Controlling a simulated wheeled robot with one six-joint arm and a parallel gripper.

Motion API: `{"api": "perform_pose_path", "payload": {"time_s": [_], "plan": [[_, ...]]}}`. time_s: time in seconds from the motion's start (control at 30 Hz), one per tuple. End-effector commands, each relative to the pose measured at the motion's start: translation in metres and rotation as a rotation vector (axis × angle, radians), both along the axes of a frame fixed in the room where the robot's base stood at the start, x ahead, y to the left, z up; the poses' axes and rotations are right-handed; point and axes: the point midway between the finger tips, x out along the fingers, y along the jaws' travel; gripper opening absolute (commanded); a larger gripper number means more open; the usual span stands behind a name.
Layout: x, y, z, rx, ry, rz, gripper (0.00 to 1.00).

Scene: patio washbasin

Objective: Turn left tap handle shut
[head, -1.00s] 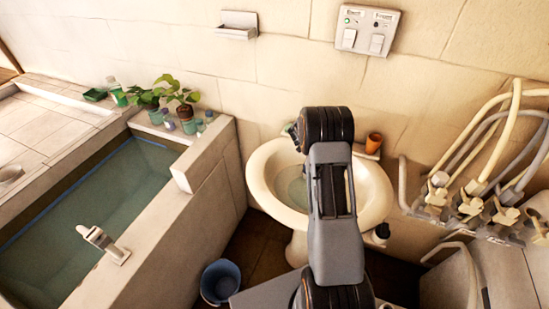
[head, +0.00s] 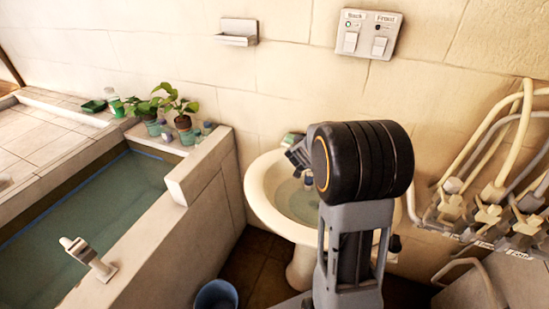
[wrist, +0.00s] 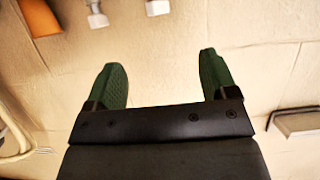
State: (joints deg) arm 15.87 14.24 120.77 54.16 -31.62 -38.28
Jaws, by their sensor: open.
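The washbasin (head: 262,205) is a cream bowl against the tiled wall, with water or a bluish surface inside. My arm covers its right side and the tap area in the head view. In the wrist view, two pale metal fittings (wrist: 96,14) (wrist: 158,7) are cut off by the top edge; they look like tap parts, but I cannot tell which is the left handle. My gripper (wrist: 165,80) has its two green fingers spread wide, with only wall between them. The fittings lie beyond the fingertips, apart from them.
An orange cup (wrist: 41,16) shows at the wrist view's upper left. A soap dish (head: 237,33) and a switch box (head: 369,34) are on the wall. Hoses and valves (head: 490,215) crowd the right. A filled tub (head: 90,205), potted plants (head: 183,121) and a blue bucket (head: 216,296) are left.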

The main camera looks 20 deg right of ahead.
Motion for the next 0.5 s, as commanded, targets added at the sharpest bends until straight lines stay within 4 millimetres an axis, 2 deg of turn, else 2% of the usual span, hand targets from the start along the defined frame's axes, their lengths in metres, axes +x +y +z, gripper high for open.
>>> {"api": "perform_pose_path", "payload": {"time_s": [0.23,0.5], "plan": [[0.002,0.053,0.013,0.094,0.011,0.203,0.79],[-0.012,0.105,0.020,0.182,0.069,0.390,0.79]]}}
